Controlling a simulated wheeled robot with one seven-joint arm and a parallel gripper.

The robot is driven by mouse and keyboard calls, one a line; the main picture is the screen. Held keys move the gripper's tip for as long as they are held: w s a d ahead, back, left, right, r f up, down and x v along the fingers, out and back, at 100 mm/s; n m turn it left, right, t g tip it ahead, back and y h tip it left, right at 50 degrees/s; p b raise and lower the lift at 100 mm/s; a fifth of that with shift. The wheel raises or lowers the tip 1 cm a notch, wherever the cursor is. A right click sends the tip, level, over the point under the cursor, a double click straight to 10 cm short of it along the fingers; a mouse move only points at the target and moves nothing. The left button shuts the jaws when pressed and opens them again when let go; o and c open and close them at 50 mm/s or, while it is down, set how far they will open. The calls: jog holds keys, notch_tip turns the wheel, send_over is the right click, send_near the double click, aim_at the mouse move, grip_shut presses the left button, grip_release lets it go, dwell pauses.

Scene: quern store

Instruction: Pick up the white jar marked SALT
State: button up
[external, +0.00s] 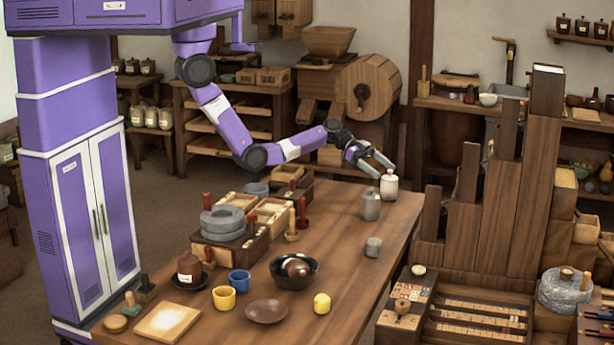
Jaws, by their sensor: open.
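A white lidded jar (389,185) stands upright near the far right edge of the wooden table. Any marking on it is too small to read. My gripper (384,168) is open, with its two fingers reaching right and downward to about the jar's lid. I cannot tell from this view whether the fingers are around the jar or short of it. Nothing shows between the fingers apart from the jar behind or beside them.
A grey lidded jar (370,206) stands just in front of the white jar. Wooden trays (270,213) and stacked grey stones (223,222) fill the table's left. The right edge of the table (400,225) is bare.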

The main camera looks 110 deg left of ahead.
aim_at(396, 181)
jog(key=x, duration=0.3)
jog(key=b+x, duration=0.1)
jog(key=x, duration=0.2)
jog(key=shift+d+f, duration=0.3)
jog(key=shift+f, duration=0.1)
jog(key=shift+w+d+f+b, duration=0.2)
jog(key=shift+w+b, duration=0.2)
jog(key=shift+w, duration=0.2)
jog(key=shift+c, duration=0.4)
jog(key=shift+r, duration=0.1)
grip_shut()
